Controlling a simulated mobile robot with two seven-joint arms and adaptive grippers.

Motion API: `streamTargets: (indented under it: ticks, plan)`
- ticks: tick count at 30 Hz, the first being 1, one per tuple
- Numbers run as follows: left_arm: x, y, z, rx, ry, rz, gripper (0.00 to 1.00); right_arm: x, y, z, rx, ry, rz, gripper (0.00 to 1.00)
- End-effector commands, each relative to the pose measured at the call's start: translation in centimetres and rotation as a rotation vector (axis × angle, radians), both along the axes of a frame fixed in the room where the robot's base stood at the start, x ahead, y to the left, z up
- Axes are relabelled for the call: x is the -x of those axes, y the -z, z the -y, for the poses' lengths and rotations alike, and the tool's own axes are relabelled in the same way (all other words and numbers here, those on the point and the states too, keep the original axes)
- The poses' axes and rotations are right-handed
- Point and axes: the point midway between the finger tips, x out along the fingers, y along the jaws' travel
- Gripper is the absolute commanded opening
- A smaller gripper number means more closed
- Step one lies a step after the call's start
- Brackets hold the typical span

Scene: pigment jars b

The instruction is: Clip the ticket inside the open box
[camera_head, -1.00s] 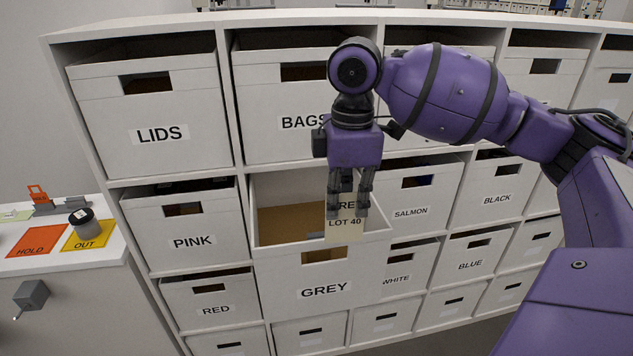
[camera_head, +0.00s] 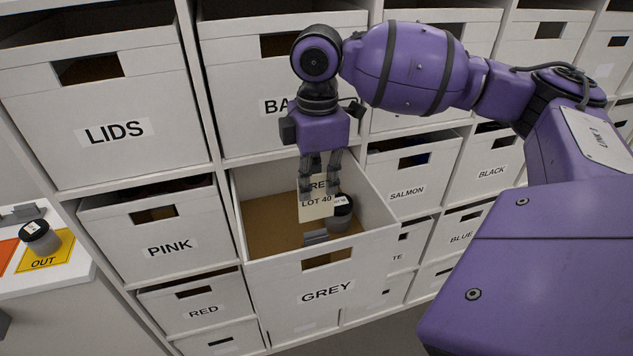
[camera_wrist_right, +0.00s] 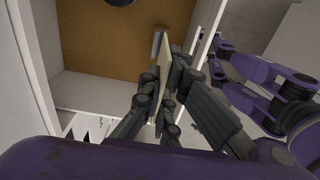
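The open box labelled GREY (camera_head: 275,280) is pulled out of the shelf, and its brown floor shows. My right gripper (camera_head: 319,188) is above the box opening, pointing down, shut on a cream ticket (camera_head: 314,206) that reads LOT 40. The ticket hangs upright between the fingers, apart from the front wall as far as I can tell. A grey clip-like piece (camera_head: 316,237) is inside near the front wall. In the right wrist view the ticket (camera_wrist_right: 166,72) is edge-on between the fingertips (camera_wrist_right: 165,80). My left gripper is not seen.
A dark-lidded grey jar (camera_head: 341,218) stands inside the box, partly behind the ticket. Closed boxes PINK (camera_head: 165,225), SALMON (camera_head: 405,175) and LIDS (camera_head: 110,110) surround it. A counter at left holds another jar (camera_head: 40,240) on a yellow OUT mat (camera_head: 62,258).

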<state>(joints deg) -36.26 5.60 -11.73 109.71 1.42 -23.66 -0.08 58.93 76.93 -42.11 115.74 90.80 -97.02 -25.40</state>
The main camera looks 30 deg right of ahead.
Motion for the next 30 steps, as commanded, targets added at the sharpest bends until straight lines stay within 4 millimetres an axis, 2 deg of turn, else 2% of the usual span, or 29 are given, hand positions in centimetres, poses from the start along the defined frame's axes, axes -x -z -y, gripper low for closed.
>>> streamTargets:
  ticks: [8, 18, 30]
  plan:
    - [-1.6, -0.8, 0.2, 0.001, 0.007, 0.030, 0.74, 0.0, 1.5, 0.0, 0.001, 0.000, -0.002, 0.00]
    - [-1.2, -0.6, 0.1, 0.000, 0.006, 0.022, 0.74, 0.0, 4.0, 0.0, 0.001, 0.000, -0.001, 0.00]
    - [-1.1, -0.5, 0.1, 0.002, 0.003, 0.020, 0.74, 0.0, 4.2, 0.0, 0.000, 0.000, 0.000, 0.00]
